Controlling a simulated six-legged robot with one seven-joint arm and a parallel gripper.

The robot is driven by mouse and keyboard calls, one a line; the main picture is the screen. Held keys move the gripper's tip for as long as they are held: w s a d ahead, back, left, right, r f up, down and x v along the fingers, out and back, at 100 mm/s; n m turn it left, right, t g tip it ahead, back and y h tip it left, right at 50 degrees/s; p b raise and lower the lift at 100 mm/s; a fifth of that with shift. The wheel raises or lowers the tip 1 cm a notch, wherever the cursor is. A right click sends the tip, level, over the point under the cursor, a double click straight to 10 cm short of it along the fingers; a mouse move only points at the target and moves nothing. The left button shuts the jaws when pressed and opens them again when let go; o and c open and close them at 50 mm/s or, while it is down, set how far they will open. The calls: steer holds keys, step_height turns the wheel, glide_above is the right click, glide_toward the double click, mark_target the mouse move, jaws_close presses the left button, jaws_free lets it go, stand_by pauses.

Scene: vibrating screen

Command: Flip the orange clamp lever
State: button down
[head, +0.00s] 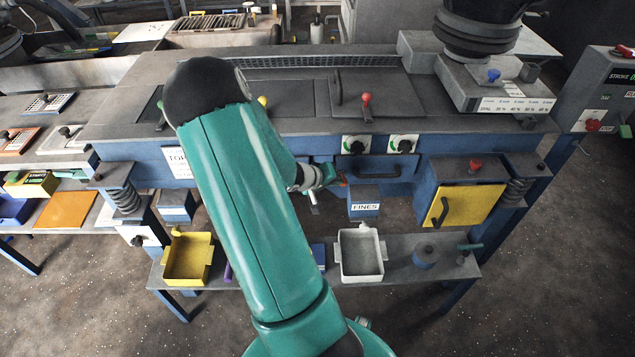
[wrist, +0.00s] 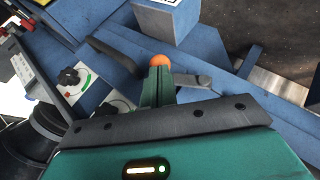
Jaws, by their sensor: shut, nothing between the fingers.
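The orange clamp lever shows in the wrist view as a round orange knob (wrist: 160,61) just beyond my fingertips; the rest of it is hidden or hard to make out. In the head view a small orange-red spot (head: 343,181) shows beside my gripper (head: 328,177), left of the blue drawer's handle. In the wrist view my gripper (wrist: 159,76) is shut and empty, its green fingers together. The fingertips are at or very near the knob; I cannot tell whether they touch.
The blue drawer's dark handle (head: 376,174) is close right of my gripper, with the FINES box (head: 364,208) below. Two black dials (head: 355,146) sit above. A white tray (head: 361,255) and yellow tray (head: 188,258) stand on the lower shelf.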

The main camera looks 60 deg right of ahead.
steer(key=shift+s+d+f+m+t+y, duration=0.3)
steer(key=shift+s+d+f+t+y, duration=0.2)
steer(key=shift+s+f+t, duration=0.25)
steer(key=shift+s+f, duration=0.1)
stand_by(0.3)
steer(key=s+d+r+v, duration=0.1)
steer(key=s+v, duration=0.1)
steer(key=v, duration=1.1)
steer(key=shift+a+r, duration=0.15)
steer(key=shift+r, duration=0.35)
steer(key=shift+w, duration=0.15)
